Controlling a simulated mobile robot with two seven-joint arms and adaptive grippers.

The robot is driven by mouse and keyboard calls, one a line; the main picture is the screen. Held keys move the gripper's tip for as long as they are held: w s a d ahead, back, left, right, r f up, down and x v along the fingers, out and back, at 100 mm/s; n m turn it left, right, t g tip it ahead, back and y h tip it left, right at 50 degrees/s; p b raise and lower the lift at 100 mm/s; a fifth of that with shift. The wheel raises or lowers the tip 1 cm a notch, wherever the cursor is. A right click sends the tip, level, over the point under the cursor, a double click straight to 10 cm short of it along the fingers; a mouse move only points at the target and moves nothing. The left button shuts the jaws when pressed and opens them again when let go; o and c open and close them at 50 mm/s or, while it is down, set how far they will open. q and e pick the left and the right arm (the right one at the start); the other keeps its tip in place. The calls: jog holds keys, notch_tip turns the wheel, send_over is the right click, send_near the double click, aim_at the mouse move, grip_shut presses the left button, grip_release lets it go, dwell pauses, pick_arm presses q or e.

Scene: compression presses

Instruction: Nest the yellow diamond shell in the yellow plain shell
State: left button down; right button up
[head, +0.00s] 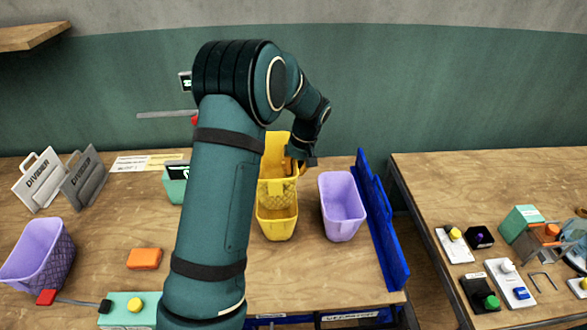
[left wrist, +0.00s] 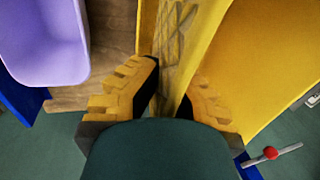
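Two yellow shells show in the head view, one above or behind the other in the picture. The upper one (head: 271,165) is beside my left gripper (head: 302,160); the lower one (head: 277,228) stands nearer the table's front. I cannot tell how far one is inside the other. In the left wrist view, a yellow wall with a diamond pattern (left wrist: 176,45) lies between the two yellow-padded fingers of my left gripper (left wrist: 172,88), which appear closed on it. A plain-looking yellow surface (left wrist: 270,50) is to its right. My right gripper is not in view.
A purple shell (head: 342,212) stands just right of the yellow ones, beside a blue rail (head: 385,235). Another purple shell (head: 40,258) is at the far left. An orange block (head: 144,258) and dividers (head: 82,178) are on the left. My left arm hides the table's middle.

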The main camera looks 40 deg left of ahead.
pick_arm(q)
jog(key=shift+f, duration=0.15)
dwell(0.5)
jog(key=shift+f+b, duration=0.85)
jog(key=shift+f, duration=0.5)
jog(key=shift+f, duration=0.2)
jog(key=shift+f+b, duration=0.75)
jog(key=shift+f, duration=0.3)
jog(key=c, duration=1.1)
grip_release()
jog(key=shift+o, duration=0.2)
